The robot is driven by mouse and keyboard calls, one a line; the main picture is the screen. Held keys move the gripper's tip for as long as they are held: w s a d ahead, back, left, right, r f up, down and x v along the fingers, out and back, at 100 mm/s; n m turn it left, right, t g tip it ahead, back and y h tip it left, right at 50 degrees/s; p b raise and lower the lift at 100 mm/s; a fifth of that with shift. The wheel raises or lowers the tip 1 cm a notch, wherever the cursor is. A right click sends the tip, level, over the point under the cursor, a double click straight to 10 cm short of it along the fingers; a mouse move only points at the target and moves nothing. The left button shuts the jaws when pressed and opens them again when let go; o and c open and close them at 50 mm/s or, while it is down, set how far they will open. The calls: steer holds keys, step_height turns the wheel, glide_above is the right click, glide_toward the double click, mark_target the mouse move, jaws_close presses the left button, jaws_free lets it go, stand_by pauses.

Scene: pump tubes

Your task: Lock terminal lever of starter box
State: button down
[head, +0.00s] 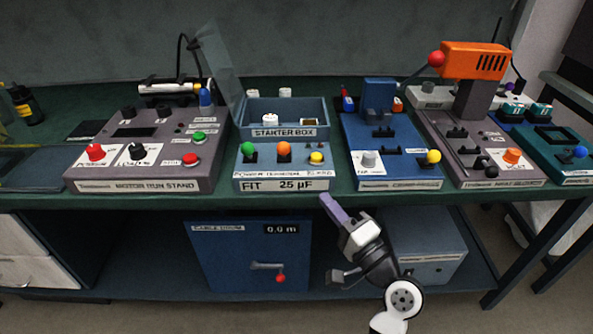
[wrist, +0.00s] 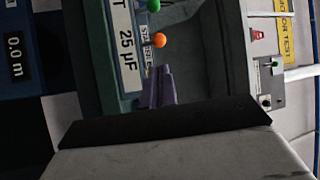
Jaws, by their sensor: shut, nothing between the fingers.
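The starter box (head: 285,132) is a blue-grey open box on the bench, with a sloped front panel and a "FIT 25 µF" label. Three ball-topped levers stand on its panel: a green one (head: 248,148), an orange one (head: 284,149) and a yellow one (head: 316,157). The small lever labels are too blurred to read surely. My gripper (head: 328,202) is shut and empty, its purple fingers just below the box's front right corner. In the wrist view, the fingers (wrist: 160,88) point toward the panel, near the orange ball (wrist: 160,40); the yellow ball is not visible there.
A motor run stand (head: 150,150) is left of the box, with a clear upright panel (head: 217,65) between. A blue unit (head: 388,150) and an orange-topped device (head: 474,60) stand to the right. A blue cable drum box (head: 250,255) sits on the lower shelf.

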mark_target(288, 153)
steer(key=shift+s+d+f+m, duration=0.3)
steer(key=shift+s+d, duration=0.25)
steer(key=p+x, duration=0.3)
steer(key=x, duration=0.9)
steer(key=shift+w+a+r+p, duration=0.25)
steer(key=shift+r+p, duration=0.05)
steer(key=shift+p, duration=0.1)
steer(key=shift+w+a, duration=0.35)
steer(key=shift+w, duration=0.15)
steer(key=shift+r+p, duration=0.1)
steer(key=shift+p, duration=0.2)
